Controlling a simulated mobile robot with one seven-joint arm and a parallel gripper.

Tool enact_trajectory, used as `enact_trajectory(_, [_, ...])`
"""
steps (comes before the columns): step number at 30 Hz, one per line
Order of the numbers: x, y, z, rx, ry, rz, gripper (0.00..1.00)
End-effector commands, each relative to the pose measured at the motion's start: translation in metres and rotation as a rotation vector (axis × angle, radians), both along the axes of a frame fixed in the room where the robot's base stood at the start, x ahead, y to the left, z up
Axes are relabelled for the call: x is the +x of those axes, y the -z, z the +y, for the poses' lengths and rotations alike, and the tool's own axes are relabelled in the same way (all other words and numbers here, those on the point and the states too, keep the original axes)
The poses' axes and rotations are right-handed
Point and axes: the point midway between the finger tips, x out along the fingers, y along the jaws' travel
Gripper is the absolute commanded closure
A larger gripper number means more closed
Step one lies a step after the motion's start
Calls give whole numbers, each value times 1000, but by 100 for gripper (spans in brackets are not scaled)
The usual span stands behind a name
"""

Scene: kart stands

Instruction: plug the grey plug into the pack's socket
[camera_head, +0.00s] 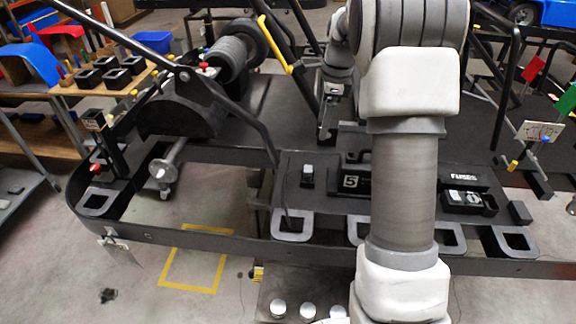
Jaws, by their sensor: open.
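A dark pack (405,182) with a "5" label and a fuse label lies on the kart frame, partly hidden behind my arm. A small black block with a pale grey top (308,174) stands on the flat panel left of the label; I cannot tell whether it is the grey plug. A black and white fitting (468,200) sits at the pack's right; I cannot make out whether it is the socket. My gripper (327,130) is open, small in view, pointing down above and behind the pack's left part. Nothing shows clearly between its fingers.
A black steering wheel or seat-like part (180,110) and a roller (232,58) stand at left on the kart. A wooden bench (105,85) with several black boxes is at far left. A yellow floor square (197,270) lies in clear floor in front.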

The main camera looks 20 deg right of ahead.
Motion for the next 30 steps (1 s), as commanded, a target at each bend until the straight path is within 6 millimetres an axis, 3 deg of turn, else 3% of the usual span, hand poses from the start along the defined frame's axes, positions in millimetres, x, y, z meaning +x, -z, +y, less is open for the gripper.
enact_trajectory(8, [8,27,-6,11,74,26,22])
enact_trajectory(21, [12,116,4,11,70,27,22])
enact_trajectory(30, [15,140,7,10,70,25,22])
